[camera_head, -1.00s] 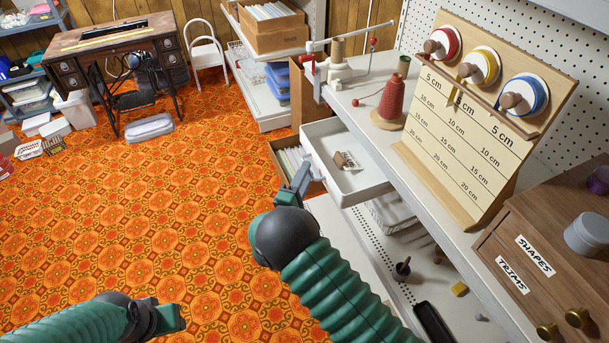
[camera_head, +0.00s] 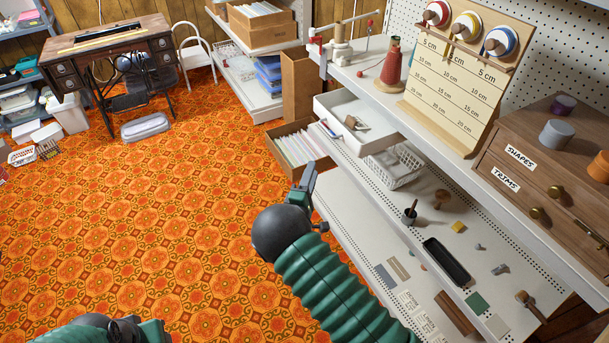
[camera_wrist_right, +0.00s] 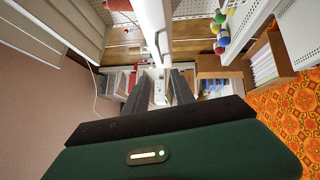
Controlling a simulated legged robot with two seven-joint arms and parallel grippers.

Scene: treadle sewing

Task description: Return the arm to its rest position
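My right arm comes in from the bottom middle of the head view, and its dark gripper (camera_head: 308,182) is over the orange floor, left of the shelf and below the open white drawer (camera_head: 375,137). In the right wrist view the two fingers (camera_wrist_right: 157,80) stand apart with nothing between them; a pale drawer front with a handle shows beyond. The gripper appears clear of the drawer. My left arm (camera_head: 100,330) shows only at the bottom left edge; its fingers are cut off or hidden.
The shelf unit (camera_head: 440,215) on the right carries small tools, a black tray (camera_head: 446,262) and a wooden drawer box (camera_head: 545,165). A cardboard box of files (camera_head: 297,145) stands near my right gripper. A treadle sewing table (camera_head: 108,45) is at the back left. The middle floor is clear.

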